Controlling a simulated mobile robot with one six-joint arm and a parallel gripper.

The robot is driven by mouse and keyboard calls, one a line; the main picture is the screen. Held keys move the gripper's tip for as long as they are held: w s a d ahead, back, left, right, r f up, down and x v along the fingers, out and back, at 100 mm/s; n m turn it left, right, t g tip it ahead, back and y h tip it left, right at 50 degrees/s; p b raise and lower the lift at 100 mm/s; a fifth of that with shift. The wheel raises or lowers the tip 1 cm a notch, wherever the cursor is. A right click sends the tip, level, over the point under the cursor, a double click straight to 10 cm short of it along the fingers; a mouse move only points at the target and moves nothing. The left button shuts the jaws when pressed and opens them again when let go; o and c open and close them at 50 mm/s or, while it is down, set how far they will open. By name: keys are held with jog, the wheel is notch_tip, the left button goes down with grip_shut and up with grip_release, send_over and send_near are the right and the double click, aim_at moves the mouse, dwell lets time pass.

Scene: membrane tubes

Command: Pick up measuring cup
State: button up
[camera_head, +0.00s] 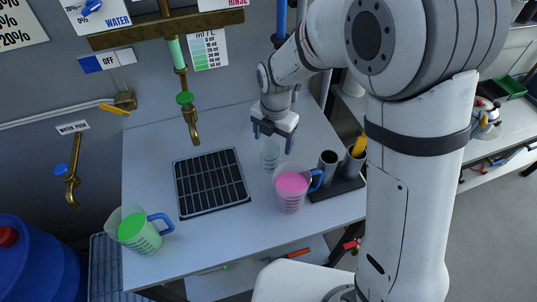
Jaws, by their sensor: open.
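A measuring cup (291,189) with pink liquid and a blue handle stands on the white table, right of its middle. A second measuring cup (138,232) with green liquid and a blue handle stands at the table's left front corner. A small clear container (270,156) stands behind the pink cup, and its contents are hard to make out. My gripper (272,143) is open and points down, directly above or around this clear container. I cannot tell whether its fingers touch it. The pink cup is in front of my gripper and apart from it.
A black grid drain (212,182) lies mid-table under a brass tap (190,122). A dark holder (338,187) with cylindrical cups, one holding something yellow, stands right of the pink cup. A blue barrel (42,265) is at left. The table's front middle (225,232) is clear.

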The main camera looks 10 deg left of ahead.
jog(key=f, duration=0.2)
jog(key=f+p, duration=0.1)
jog(key=f, duration=0.3)
jog(key=shift+s+a+f, duration=0.35)
jog(key=shift+s+a, duration=0.05)
jog(key=shift+c, duration=0.5)
jog(key=c, duration=0.9)
jog(key=shift+r, duration=0.1)
jog(key=shift+c, duration=0.2)
